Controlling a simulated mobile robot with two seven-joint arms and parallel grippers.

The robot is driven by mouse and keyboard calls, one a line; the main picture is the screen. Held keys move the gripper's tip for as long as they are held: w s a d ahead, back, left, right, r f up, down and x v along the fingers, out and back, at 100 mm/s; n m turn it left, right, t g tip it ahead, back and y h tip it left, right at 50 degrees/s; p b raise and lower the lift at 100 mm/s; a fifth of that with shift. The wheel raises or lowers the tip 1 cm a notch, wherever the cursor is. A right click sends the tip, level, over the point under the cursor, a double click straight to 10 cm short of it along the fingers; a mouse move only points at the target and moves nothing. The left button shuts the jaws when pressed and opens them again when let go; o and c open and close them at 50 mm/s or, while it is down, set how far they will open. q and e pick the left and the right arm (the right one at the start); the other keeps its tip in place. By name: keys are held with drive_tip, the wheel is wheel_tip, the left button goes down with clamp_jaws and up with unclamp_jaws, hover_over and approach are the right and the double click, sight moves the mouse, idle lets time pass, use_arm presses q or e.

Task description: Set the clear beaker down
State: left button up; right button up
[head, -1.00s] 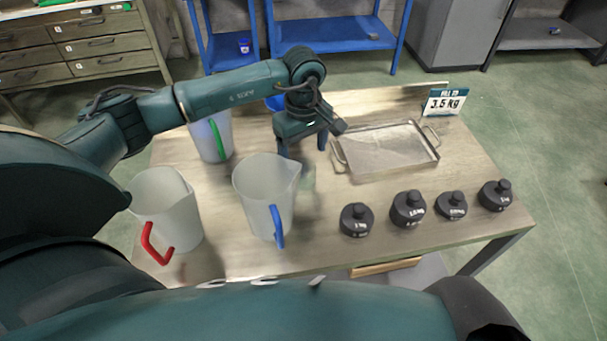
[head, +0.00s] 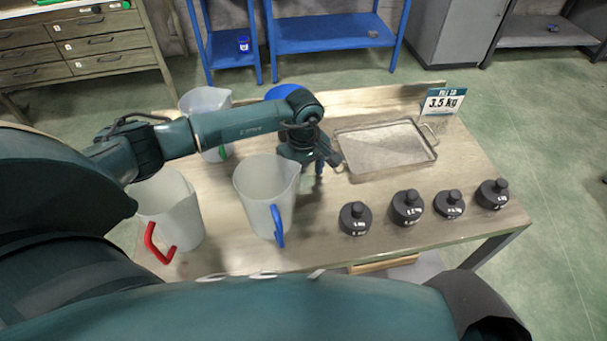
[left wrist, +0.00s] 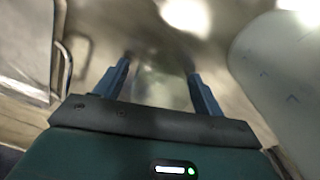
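My left gripper (head: 312,172) is low over the table, between the blue-handled pitcher and the metal tray. In the left wrist view its two fingers (left wrist: 160,85) stand apart, with a faint see-through shape, the clear beaker (left wrist: 162,90), between them. The beaker's outline is very weak, and I cannot tell whether its base touches the table. In the head view the wrist and fingers hide most of that spot. My right gripper is not in view.
Frosted pitchers with blue (head: 262,190), red (head: 172,212) and green (head: 205,103) handles stand close by. The metal tray (head: 385,148) is to the right, beside a 3.5 kg sign (head: 442,103). Several black weights (head: 407,208) line the front. A blue round thing (head: 284,91) is behind the arm.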

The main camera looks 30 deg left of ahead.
use_arm(q)
drive_tip(key=c, duration=1)
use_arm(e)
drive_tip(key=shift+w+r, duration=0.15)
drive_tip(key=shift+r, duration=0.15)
use_arm(q)
drive_tip(key=shift+r, duration=0.15)
